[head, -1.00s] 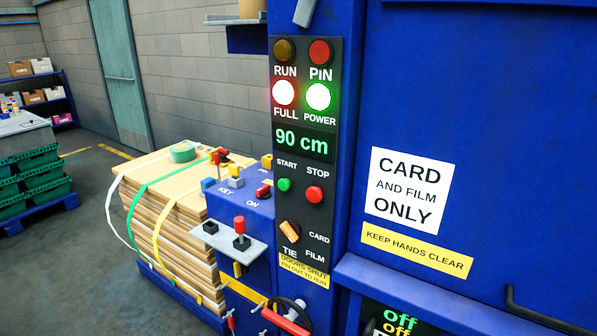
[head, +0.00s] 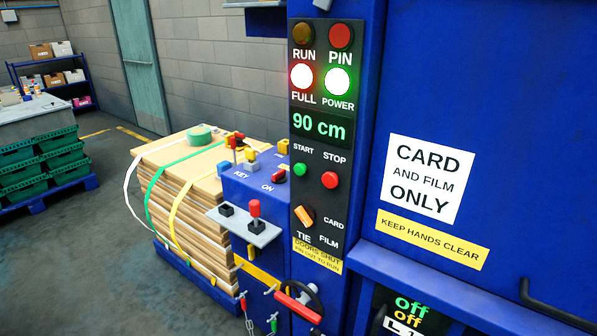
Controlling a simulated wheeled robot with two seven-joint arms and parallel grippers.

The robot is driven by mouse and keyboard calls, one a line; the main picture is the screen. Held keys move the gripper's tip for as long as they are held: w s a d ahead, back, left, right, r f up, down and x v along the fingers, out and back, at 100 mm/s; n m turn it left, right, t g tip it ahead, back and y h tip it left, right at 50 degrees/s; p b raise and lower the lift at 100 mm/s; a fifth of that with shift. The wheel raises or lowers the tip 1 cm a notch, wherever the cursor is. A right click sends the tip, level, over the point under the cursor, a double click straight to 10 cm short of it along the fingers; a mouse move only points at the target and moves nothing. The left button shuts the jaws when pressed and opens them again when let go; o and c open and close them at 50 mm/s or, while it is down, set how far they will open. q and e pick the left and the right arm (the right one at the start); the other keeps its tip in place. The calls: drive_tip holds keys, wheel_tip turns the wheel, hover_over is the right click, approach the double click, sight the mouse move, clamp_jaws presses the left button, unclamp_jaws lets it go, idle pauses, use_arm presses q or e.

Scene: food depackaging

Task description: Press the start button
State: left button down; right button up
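The green start button (head: 300,169) sits on the black control panel (head: 313,200) of the blue machine, under the label START. The red stop button (head: 330,180) is to its right and slightly lower. Above them a display (head: 319,124) reads 90 cm. The FULL lamp (head: 302,76) and the POWER lamp (head: 338,81) are lit; the RUN lamp (head: 303,33) and PIN lamp (head: 340,36) look unlit. An orange selector knob (head: 304,216) is below the buttons, by the labels TIE, CARD and FILM. Neither gripper is in view.
A lever with a red knob (head: 254,213) and a key box (head: 262,185) project left of the panel. A red-handled wheel (head: 298,301) is below. A strapped cardboard stack (head: 185,200) stands left. Green crates (head: 38,165) are farther left. Floor between is open.

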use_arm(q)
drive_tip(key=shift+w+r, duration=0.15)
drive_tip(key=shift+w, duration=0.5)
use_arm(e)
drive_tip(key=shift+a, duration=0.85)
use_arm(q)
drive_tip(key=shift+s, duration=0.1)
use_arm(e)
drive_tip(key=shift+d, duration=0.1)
